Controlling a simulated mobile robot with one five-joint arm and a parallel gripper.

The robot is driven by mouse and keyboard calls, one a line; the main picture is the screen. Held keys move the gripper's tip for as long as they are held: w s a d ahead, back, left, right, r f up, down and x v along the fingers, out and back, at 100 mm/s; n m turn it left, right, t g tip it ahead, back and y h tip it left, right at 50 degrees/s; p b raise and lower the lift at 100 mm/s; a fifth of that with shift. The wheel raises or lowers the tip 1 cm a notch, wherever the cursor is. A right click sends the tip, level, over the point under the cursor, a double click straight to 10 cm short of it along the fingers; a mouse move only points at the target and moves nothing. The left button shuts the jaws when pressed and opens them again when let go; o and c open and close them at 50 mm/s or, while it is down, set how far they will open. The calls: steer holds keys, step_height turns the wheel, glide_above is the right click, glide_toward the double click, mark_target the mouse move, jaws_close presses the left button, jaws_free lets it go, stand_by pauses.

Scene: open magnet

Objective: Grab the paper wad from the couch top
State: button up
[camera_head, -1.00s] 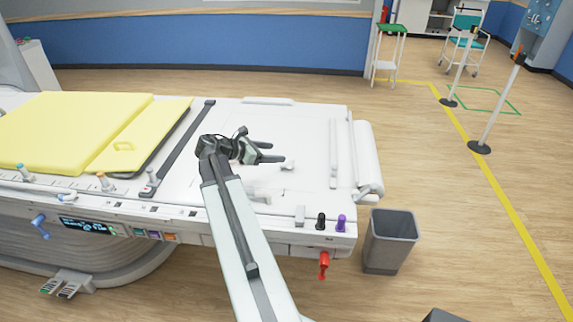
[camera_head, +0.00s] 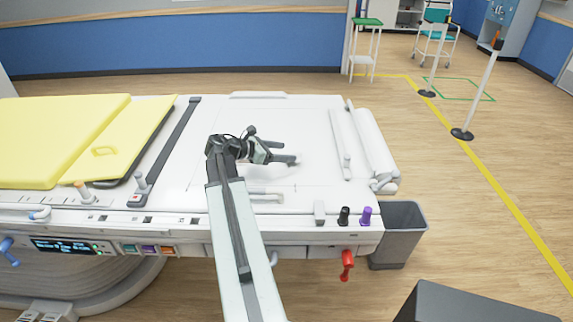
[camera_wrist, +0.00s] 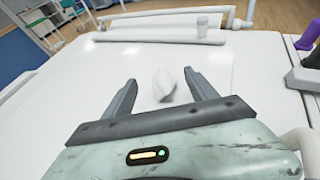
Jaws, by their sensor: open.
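The paper wad (camera_wrist: 164,84) is a small white crumpled lump on the white couch top (camera_wrist: 70,110). In the wrist view it shows between my two fingers, near their tips, with a gap on each side. My gripper (camera_head: 285,152) is open and low over the couch top (camera_head: 225,112), its fingers pointing right in the head view. In the head view my gripper mostly hides the wad, and I cannot tell it clearly from the white surface. How high the fingers are above the surface is hard to tell.
A white bar (camera_head: 341,140) and a roll (camera_head: 372,145) lie at the couch's right end. Black (camera_head: 343,215) and purple (camera_head: 365,214) knobs stand at the front edge. A yellow pad (camera_head: 60,140) covers the left. A grey bin (camera_head: 402,225) stands on the floor at right.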

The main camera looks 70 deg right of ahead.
steer(key=shift+b+x, duration=1.55)
steer(key=shift+x, duration=2.45)
steer(key=shift+w+a, duration=0.1)
steer(key=c, duration=1.4)
